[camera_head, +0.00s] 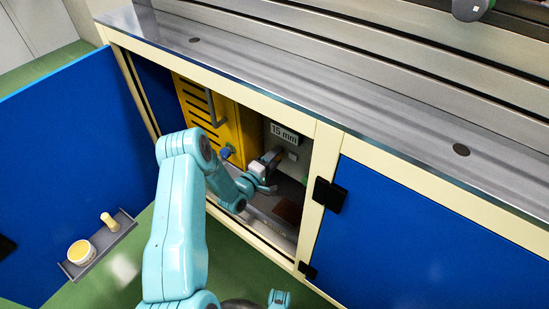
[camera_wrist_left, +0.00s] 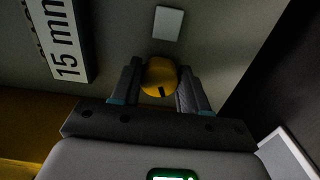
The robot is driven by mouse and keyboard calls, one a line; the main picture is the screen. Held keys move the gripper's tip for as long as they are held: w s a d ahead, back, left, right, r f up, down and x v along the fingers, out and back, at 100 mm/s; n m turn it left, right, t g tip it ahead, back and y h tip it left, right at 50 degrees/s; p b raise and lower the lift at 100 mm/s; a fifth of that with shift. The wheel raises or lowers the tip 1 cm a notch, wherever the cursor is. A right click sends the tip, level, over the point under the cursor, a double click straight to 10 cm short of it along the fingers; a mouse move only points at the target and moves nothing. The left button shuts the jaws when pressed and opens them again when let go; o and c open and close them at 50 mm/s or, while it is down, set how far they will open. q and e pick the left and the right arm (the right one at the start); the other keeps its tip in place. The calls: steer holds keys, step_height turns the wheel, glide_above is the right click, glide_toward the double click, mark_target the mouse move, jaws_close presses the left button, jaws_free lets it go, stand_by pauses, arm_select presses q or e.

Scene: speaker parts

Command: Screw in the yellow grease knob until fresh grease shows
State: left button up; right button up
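The yellow grease knob (camera_wrist_left: 159,77) is round, with a dark mark on its lower face. In the left wrist view it sits between the two dark fingers of my left gripper (camera_wrist_left: 160,88), which close against its left and right sides. In the head view my left arm reaches into the open cabinet, with the left gripper (camera_head: 268,170) below the "15 mm" sign (camera_head: 284,133). The knob is too small and too covered there to make out clearly. No grease shows around the knob in the wrist view.
A pale square plate (camera_wrist_left: 168,23) is on the wall above the knob. A yellow slotted housing (camera_head: 205,112) stands left of my gripper. The blue door (camera_head: 75,150) is open at left, with a small shelf holding a tub (camera_head: 81,252) and a brush-like piece (camera_head: 110,222). Another blue door (camera_head: 400,235) is closed.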

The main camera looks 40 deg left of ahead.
arm_select(q)
steer(key=o, duration=0.4)
steer(key=shift+c, duration=0.2)
steer(key=s+d+p, duration=0.1)
steer(key=s+p, duration=0.3)
steer(key=s, duration=1.2)
steer(key=shift+s+d, duration=0.15)
steer(key=shift+d, duration=0.25)
